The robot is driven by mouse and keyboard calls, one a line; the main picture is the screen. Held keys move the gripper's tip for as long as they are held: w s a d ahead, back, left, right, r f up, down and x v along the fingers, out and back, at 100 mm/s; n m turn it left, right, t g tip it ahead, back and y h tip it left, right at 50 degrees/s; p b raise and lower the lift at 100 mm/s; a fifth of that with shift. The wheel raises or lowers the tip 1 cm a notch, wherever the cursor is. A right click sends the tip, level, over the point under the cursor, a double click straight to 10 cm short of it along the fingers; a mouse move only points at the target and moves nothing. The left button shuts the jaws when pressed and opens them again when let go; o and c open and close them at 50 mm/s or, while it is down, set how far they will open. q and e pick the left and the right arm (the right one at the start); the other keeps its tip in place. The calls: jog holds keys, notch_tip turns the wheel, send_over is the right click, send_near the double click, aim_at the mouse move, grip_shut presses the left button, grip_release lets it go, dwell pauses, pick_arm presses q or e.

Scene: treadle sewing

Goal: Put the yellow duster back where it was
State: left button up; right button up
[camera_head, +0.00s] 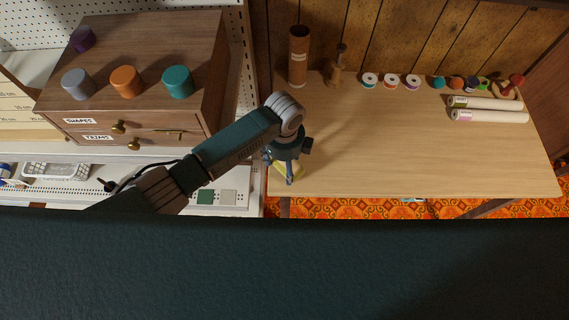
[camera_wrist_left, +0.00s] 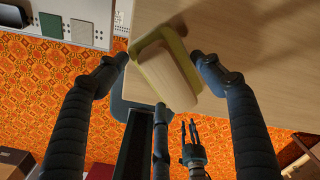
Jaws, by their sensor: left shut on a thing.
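The yellow duster shows in the left wrist view as a pale wooden block (camera_wrist_left: 165,80) with a yellow-green edge. My left gripper (camera_wrist_left: 160,75) is shut on it, with fingers on both sides and one below in the picture. In the head view the left gripper (camera_head: 288,172) is at the front left corner of the wooden table (camera_head: 400,150), and a yellow patch of the duster (camera_head: 291,173) shows around it. I cannot tell whether the duster touches the table. My right gripper (camera_wrist_left: 191,135) appears small in the left wrist view, apart from the duster; its opening is unclear.
A brown tube (camera_head: 299,55) and a wooden stand (camera_head: 337,68) are at the table's back left. Thread spools (camera_head: 391,81) line the back, and pale rolls (camera_head: 488,109) lie at the right. A drawer cabinet (camera_head: 150,60) stands left. The table's middle is clear.

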pick_arm(q)
jog(key=shift+f, duration=0.45)
jog(key=shift+f, duration=0.1)
jog(key=o, duration=1.1)
notch_tip(320, 180, up, 12)
jog(key=shift+r+b, duration=0.15)
jog(key=shift+b, duration=0.55)
